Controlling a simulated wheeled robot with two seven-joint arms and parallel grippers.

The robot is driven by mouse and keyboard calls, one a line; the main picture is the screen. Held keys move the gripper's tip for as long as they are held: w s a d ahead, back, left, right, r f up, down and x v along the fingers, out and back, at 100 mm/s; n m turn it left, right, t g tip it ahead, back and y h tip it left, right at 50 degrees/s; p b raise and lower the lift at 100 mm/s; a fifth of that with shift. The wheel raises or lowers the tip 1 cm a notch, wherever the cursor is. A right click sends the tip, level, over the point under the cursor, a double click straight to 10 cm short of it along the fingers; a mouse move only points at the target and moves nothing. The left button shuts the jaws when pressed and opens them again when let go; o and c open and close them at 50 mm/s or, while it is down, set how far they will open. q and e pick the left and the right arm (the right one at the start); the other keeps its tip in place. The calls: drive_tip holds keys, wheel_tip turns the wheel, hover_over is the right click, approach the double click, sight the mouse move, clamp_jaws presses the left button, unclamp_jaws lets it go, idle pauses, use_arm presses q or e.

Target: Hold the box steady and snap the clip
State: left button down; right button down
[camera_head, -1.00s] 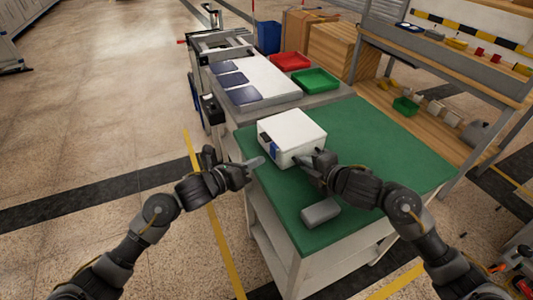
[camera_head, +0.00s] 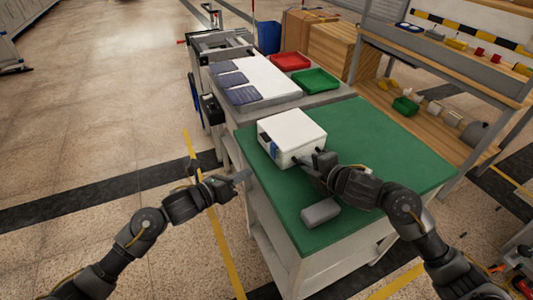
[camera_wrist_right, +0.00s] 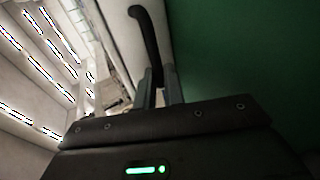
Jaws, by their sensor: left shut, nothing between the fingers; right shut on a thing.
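A white box (camera_head: 292,132) stands on the green top of the workbench. A blue clip (camera_head: 274,150) is on its near left face. My right gripper (camera_head: 312,163) is at the box's near right side. In the right wrist view its fingers (camera_wrist_right: 160,88) are shut on a black curved handle (camera_wrist_right: 145,32) on the box's white side. My left gripper (camera_head: 240,178) is shut and empty, just off the bench's left edge, apart from the box and clip.
A grey block (camera_head: 320,212) lies on the green mat (camera_head: 385,150) near its front edge. Behind stand a red tray (camera_head: 290,61), a green tray (camera_head: 315,79) and a white panel with dark blue sheets (camera_head: 262,78). Shelving (camera_head: 440,65) rises at the right.

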idle(0.4)
drive_tip(key=c, duration=1.4)
unclamp_jaws()
drive_tip(key=v, duration=1.1)
drive_tip(key=shift+s+d, duration=0.2)
drive_tip(key=shift+s, duration=0.05)
drive_tip(key=shift+s+d+r, duration=0.1)
drive_tip(key=shift+s+r, duration=0.05)
